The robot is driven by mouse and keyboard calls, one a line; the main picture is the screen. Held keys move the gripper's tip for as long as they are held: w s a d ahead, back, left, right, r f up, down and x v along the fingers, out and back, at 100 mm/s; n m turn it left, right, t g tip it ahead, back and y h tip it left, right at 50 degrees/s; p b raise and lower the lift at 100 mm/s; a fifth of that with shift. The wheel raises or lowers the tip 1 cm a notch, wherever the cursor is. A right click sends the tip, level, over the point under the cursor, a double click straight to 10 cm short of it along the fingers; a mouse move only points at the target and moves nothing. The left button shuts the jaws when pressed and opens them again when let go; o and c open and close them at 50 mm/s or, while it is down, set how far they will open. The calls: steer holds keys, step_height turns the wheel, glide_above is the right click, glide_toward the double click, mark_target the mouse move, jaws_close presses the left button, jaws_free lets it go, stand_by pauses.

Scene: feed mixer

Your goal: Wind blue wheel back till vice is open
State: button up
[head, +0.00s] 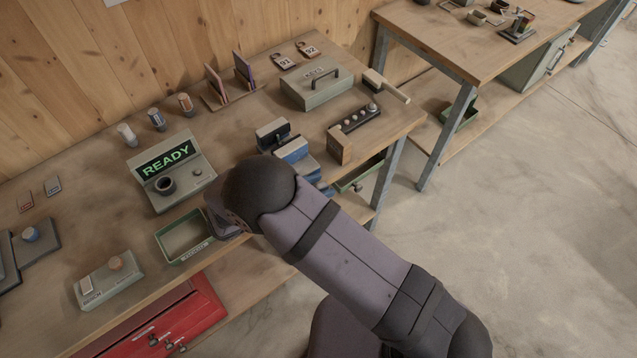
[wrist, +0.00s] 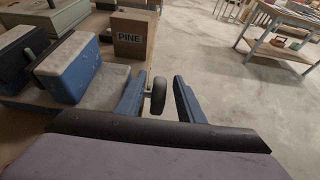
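The blue vice (head: 293,152) stands near the bench's front edge, partly behind my arm in the head view. In the wrist view its near blue jaw block (wrist: 70,68) and far jaw (wrist: 20,50) show at the left, with dark faces between them; I cannot tell whether anything is clamped there. A dark wheel (wrist: 158,96), not clearly blue, sits on a short shaft off the vice's end. My gripper (wrist: 158,90) is open, one blue finger on each side of the wheel, with gaps visible on both sides. In the head view the fingers are not clearly visible.
A wooden block marked PINE (wrist: 133,35) stands beyond the vice, at the end of a dark strip with knobs (head: 362,118). A green case (head: 317,90) is behind. A READY console (head: 172,170) and green tray (head: 160,238) lie left. Open floor is right.

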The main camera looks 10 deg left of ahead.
steer(key=shift+w+d+f, duration=0.15)
steer(key=shift+d, duration=0.05)
jaws_close()
steer(key=shift+f+b, duration=0.25)
steer(key=shift+b, duration=0.55)
steer(key=shift+a+r+t+h+b, duration=0.1)
steer(key=shift+a+t+h+b, duration=0.05)
steer(key=shift+t+h+b, duration=0.4)
steer(key=shift+r, duration=0.2)
jaws_free()
